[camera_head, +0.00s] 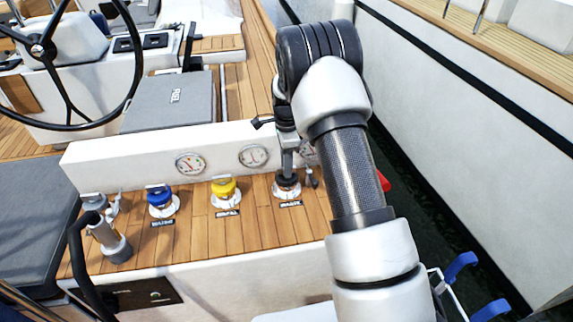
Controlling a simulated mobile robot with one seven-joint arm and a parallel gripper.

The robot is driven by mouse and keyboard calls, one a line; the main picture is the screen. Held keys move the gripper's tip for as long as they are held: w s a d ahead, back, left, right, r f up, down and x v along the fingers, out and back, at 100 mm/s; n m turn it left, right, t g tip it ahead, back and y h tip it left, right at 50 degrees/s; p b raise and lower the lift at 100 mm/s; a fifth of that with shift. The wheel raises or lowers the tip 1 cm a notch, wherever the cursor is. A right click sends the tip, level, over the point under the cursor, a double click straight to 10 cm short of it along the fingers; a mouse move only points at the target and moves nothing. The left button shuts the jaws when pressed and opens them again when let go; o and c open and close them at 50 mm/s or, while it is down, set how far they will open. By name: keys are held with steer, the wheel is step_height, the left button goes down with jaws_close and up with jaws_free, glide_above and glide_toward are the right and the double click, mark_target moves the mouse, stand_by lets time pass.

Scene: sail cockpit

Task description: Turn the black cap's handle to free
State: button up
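The black cap (286,182) sits on the wooden deck at the right end of a row of caps, with a label plate in front of it. My gripper (287,172) reaches down to it from above, with its fingers at the top of the cap. The fingers and my arm cover much of the cap's upper part, so its handle does not show clearly. I cannot tell whether the fingers are closed on the handle.
A yellow cap (223,188) and a blue cap (160,198) stand to the left on the same deck. A grey winch-like post (112,242) is further left. A white ledge with round gauges (190,162) runs behind. A red item (384,181) shows right of my arm.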

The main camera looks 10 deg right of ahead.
jaws_close()
steer(key=n, duration=0.3)
steer(key=shift+n, duration=0.4)
steer(key=n, duration=0.3)
steer(key=shift+n, duration=0.3)
steer(key=n, duration=0.5)
steer(key=shift+n, duration=2.8)
